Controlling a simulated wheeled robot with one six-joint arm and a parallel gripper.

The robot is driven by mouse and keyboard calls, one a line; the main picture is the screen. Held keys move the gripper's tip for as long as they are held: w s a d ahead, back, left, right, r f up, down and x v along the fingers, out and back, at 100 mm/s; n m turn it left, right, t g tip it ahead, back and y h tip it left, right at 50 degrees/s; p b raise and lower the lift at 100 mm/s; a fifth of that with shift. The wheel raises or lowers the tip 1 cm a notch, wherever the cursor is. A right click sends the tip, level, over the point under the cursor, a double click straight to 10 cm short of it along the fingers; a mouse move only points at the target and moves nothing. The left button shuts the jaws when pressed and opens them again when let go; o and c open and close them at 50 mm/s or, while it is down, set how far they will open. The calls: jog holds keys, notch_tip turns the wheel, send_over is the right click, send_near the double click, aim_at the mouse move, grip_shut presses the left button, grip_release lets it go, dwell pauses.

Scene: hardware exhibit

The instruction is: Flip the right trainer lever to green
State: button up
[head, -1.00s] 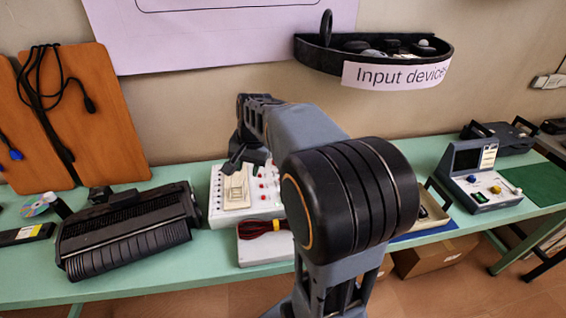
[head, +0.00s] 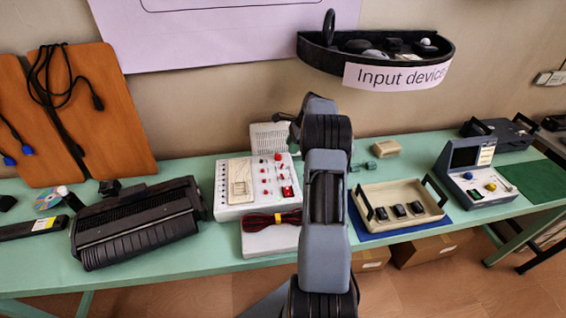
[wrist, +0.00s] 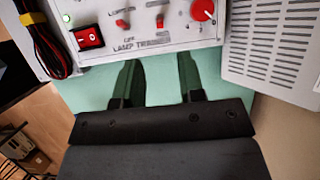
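The white lamp trainer (head: 232,212) stands on the green table, left of my arm. In the wrist view its panel edge (wrist: 172,42) fills the top, with two small red-tipped levers, one left (wrist: 122,22) and one right (wrist: 160,18). A red knob (wrist: 202,11) is right of them and a red rocker switch (wrist: 88,37) left. I cannot tell which lever is the task's, and no green mark is clear. My gripper (wrist: 158,82) is open and empty, its two dark fingers apart just short of the panel edge. In the head view my arm hides the fingers.
A grey vented box (wrist: 275,48) stands beside the trainer. A red-black cable bundle (head: 272,220) lies on a white box in front. A beige tray (head: 430,212) with black pieces is to the right, and a black printer-like device (head: 137,222) to the left.

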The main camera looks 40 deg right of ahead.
aim_at(282, 166)
jog(key=p+x, duration=0.1)
jog(key=x, duration=0.8)
jog(key=shift+f, duration=0.2)
grip_shut()
